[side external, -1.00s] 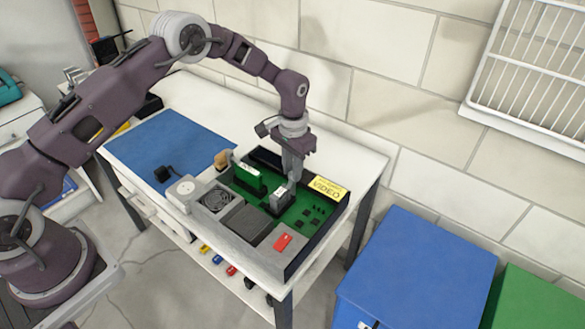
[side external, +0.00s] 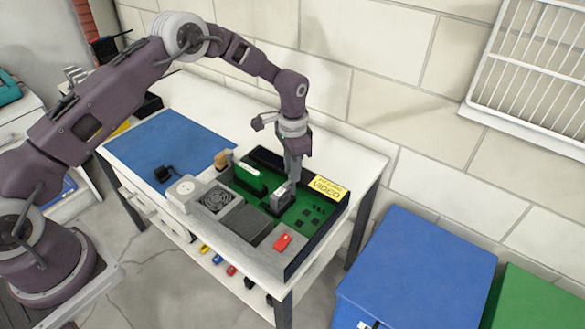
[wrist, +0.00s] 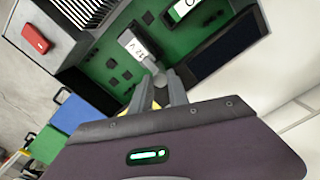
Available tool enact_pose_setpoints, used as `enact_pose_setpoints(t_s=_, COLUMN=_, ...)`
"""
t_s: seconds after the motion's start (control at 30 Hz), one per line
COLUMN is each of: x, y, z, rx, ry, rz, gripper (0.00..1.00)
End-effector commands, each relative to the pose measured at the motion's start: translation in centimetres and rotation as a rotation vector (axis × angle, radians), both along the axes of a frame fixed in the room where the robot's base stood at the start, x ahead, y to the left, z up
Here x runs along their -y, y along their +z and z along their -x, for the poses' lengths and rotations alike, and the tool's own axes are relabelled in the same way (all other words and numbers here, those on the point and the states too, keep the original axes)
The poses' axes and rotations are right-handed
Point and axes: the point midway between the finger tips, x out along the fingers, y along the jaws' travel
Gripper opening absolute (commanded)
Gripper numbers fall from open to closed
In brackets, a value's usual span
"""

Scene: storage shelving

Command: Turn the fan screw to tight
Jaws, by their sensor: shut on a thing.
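A dark block with a white printed label (side external: 282,196) stands on the green board (side external: 311,197) inside the open case on the table. A small grey screw-like part (wrist: 151,64) projects from this block in the wrist view and appears to be the fan screw. My gripper (side external: 293,178) points down at the block. Its two fingers (wrist: 159,80) are shut around the end of the grey part. The fingers partly hide the screw, and its tightness cannot be seen.
A green upright card (side external: 250,180) stands left of my gripper. A yellow VIDEO label (side external: 328,188) is close on the right. The blue mat (side external: 160,145) has mostly free room.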

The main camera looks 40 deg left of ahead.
Motion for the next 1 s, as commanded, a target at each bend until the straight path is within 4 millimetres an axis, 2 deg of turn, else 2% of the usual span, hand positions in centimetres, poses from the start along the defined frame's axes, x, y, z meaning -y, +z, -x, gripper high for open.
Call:
enact_pose_setpoints(t_s=0.17, x=0.0, y=0.1, z=-0.1, rx=0.004, ry=0.000, rz=0.001, gripper=0.00)
enact_pose_setpoints(t_s=0.2, x=0.0, y=0.1, z=-0.1, rx=0.003, ry=0.001, rz=0.001, gripper=0.28)
enact_pose_setpoints(t_s=0.27, x=0.0, y=0.1, z=-0.1, rx=0.003, ry=0.001, rz=0.001, gripper=0.40)
enact_pose_setpoints(t_s=0.3, x=0.0, y=0.1, z=-0.1, rx=0.003, ry=0.001, rz=0.001, gripper=0.42)
enact_pose_setpoints(t_s=0.6, x=0.0, y=0.4, z=-0.1, rx=0.002, ry=0.001, rz=0.000, gripper=0.42)
enact_pose_setpoints(t_s=0.67, x=0.0, y=1.2, z=-0.1, rx=0.004, ry=0.002, rz=0.001, gripper=0.42)
enact_pose_setpoints(t_s=0.9, x=0.1, y=6.0, z=-0.1, rx=0.004, ry=0.002, rz=0.000, gripper=0.42)
enact_pose_setpoints(t_s=1.0, x=0.1, y=6.9, z=0.0, rx=0.003, ry=0.001, rz=0.001, gripper=0.42)
